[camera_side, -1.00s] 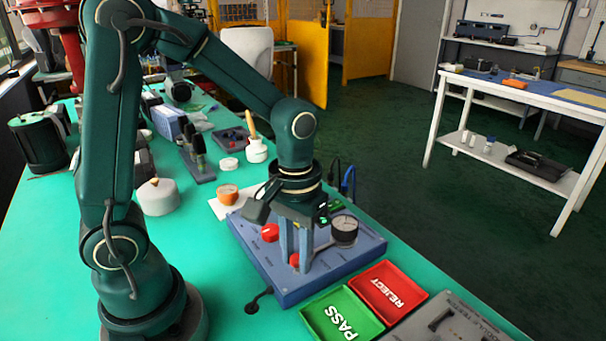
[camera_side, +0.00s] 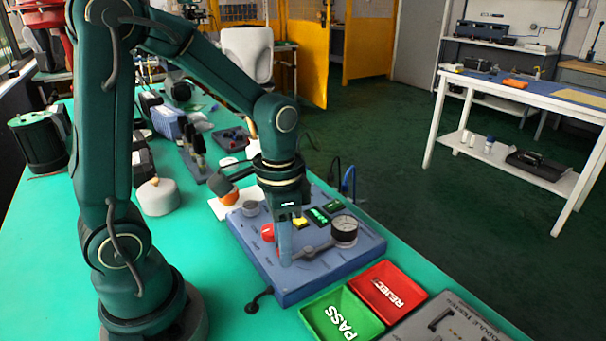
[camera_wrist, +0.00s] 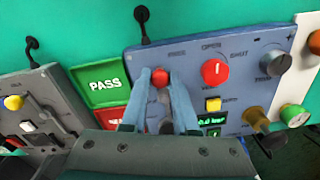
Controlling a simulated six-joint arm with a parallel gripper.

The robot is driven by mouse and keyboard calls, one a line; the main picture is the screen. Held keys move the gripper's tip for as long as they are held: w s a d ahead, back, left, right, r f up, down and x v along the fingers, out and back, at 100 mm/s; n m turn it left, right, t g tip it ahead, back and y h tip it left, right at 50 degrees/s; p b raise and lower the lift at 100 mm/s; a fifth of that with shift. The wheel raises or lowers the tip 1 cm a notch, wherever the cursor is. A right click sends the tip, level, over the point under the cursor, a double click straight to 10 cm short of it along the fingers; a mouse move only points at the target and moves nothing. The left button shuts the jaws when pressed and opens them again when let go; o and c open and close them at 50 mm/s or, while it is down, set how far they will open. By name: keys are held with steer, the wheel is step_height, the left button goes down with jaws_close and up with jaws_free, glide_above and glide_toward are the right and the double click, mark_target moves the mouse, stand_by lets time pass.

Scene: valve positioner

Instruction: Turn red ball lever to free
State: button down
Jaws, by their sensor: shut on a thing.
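The red ball (camera_wrist: 160,73) of the lever sits between my two blue-grey fingertips in the wrist view. My gripper (camera_side: 286,260) points down at the front left part of the blue valve box (camera_side: 355,258) and is shut on the ball. In the side view the fingers hide the ball. The grey lever bar (camera_side: 314,250) runs from the fingers toward the round gauge (camera_side: 344,229). In the wrist view the ball is just below a small label (camera_wrist: 176,51) that seems to read FREE.
A red knob (camera_wrist: 214,73) sits beside the ball, near OPEN and SHUT labels. A yellow button (camera_wrist: 213,104) and green displays are close by. The green PASS tray (camera_side: 342,314) and red REJECT tray (camera_side: 387,289) stand beside the box. A black cable (camera_side: 258,299) leaves its front edge.

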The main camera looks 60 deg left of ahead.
steer(key=shift+w, duration=0.1)
stand_by(0.3)
steer(key=c, duration=0.7)
jaws_free()
steer(key=shift+r, duration=2.6)
